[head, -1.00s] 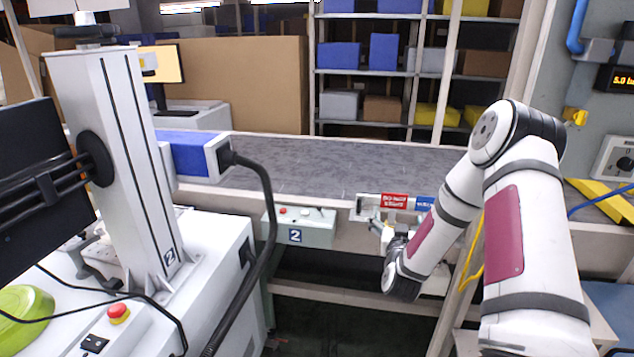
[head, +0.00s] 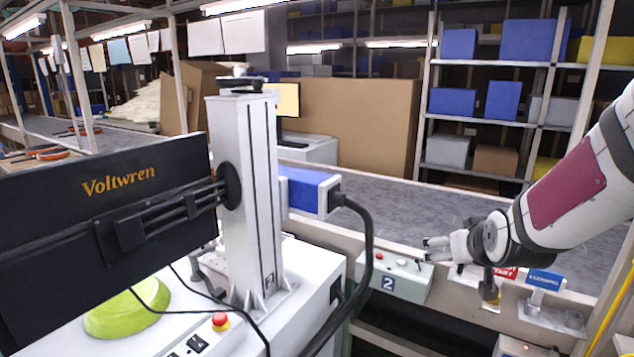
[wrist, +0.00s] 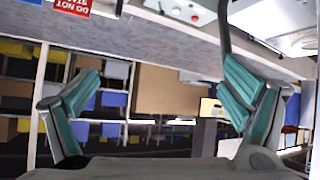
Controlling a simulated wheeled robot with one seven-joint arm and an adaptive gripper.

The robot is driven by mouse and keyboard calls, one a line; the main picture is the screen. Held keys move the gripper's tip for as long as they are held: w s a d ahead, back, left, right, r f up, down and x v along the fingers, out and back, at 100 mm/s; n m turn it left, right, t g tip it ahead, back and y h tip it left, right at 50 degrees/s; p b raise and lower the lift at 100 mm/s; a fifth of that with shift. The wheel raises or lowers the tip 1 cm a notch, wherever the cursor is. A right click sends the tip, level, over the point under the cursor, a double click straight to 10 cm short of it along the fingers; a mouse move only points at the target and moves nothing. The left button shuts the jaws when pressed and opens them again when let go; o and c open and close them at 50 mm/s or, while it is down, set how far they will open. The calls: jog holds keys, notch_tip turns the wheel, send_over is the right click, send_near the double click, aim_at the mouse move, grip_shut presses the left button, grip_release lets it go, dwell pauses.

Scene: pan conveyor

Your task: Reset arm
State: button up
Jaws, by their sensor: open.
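My gripper (head: 428,248) is open and empty. In the head view it points left, close in front of the control box marked 2 (head: 405,280) on the conveyor's near side. I cannot tell whether it touches the box. My arm comes in from the right edge. In the wrist view my gripper's fingers (wrist: 165,100) are spread wide, with nothing between them. The wrist picture is upside down and shows shelves and cardboard behind the fingers.
The conveyor (head: 390,205) runs behind the gripper. A white machine column (head: 250,190) with a dark monitor (head: 110,200) and a green bowl-like object (head: 125,308) stand at left. A black cable (head: 368,240) hangs left of the box. Shelves with bins (head: 475,120) stand behind.

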jog(key=s+a+r+g, duration=0.2)
jog(key=s+a, duration=0.1)
jog(key=s, duration=0.7)
jog(key=s+a+r+g+y+p, duration=0.1)
jog(key=s+a+r+g, duration=0.1)
jog(key=s, duration=0.9)
jog(key=s+a+r+g+p, duration=0.1)
jog(key=s+a+r+g, duration=0.1)
jog(key=s, duration=0.9)
jog(key=shift+s+a+r+y, duration=0.2)
jog(key=shift+a+r+y, duration=0.3)
jog(key=shift+a, duration=0.45)
jog(key=shift+d+r, duration=0.1)
